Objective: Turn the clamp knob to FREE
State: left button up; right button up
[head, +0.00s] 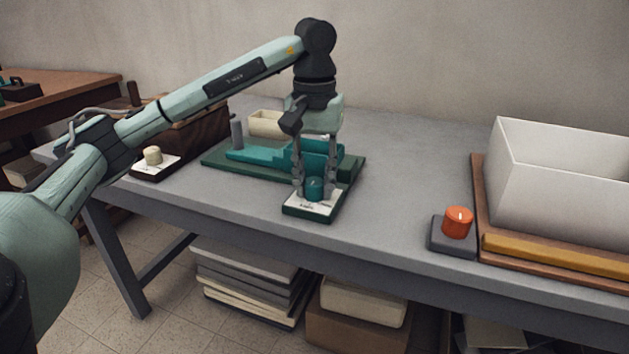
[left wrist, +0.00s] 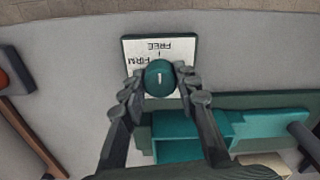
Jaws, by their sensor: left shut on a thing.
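The clamp knob (head: 314,187) is a round teal knob on a white-faced plate (head: 300,207) at the front of the green clamp base. In the left wrist view, the knob (left wrist: 159,79) has a short white line that looks upright in the picture, in line with the tick by the word FREE; FIRM is printed to the left. Both words appear upside down there. My left gripper (head: 314,188) points straight down with a finger on each side of the knob, shut on it. It also shows in the left wrist view (left wrist: 160,82). My right gripper is not in view.
A teal clamp (head: 255,155) stands behind the knob. An orange button (head: 458,221) on a grey block and a white box (head: 540,190) on a wooden tray are at the right. A cream knob (head: 153,155) is at the left. The grey table between is clear.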

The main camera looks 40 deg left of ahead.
aim_at(314, 181)
pick_arm(q)
jog(key=o, duration=1.2)
jog(key=shift+c, duration=0.2)
notch_tip(314, 181, up, 12)
dwell(0.4)
